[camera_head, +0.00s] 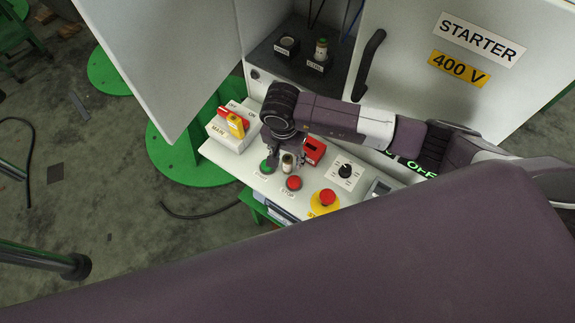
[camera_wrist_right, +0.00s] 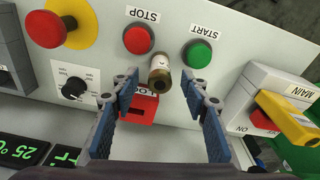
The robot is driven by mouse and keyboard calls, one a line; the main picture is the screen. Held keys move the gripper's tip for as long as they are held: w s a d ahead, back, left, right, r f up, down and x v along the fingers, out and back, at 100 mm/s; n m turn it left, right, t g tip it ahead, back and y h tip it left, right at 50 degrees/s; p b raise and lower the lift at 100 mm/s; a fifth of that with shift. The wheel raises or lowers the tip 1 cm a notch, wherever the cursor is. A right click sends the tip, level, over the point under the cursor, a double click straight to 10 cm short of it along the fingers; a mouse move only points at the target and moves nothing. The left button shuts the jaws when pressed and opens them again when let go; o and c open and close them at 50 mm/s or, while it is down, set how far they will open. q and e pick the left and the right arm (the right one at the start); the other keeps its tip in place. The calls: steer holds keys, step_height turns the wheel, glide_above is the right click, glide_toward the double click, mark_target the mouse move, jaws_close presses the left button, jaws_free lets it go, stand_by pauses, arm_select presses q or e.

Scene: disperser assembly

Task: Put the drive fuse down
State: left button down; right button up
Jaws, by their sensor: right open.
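The drive fuse, a small whitish cylinder with brass ends, shows in the wrist view (camera_wrist_right: 160,72) and in the head view (camera_head: 287,163). It stands on the light control panel (camera_head: 240,168) between the green START button (camera_wrist_right: 197,54) and the red STOP button (camera_wrist_right: 138,39). My right gripper (camera_head: 286,158) is open above the panel. In the wrist view its two blue-padded fingers (camera_wrist_right: 160,88) are on either side of the fuse, with a gap on each side. My left gripper is out of view.
A red block (camera_head: 313,150) sits close beside the fuse. The yellow-handled MAIN switch (camera_head: 235,124), emergency stop (camera_head: 326,199) and black dial (camera_head: 345,171) surround the spot. Behind, the open cabinet holds a fuse in the CTRL holder (camera_head: 321,50).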

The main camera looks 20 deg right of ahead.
steer(key=shift+f, duration=0.25)
jaws_close()
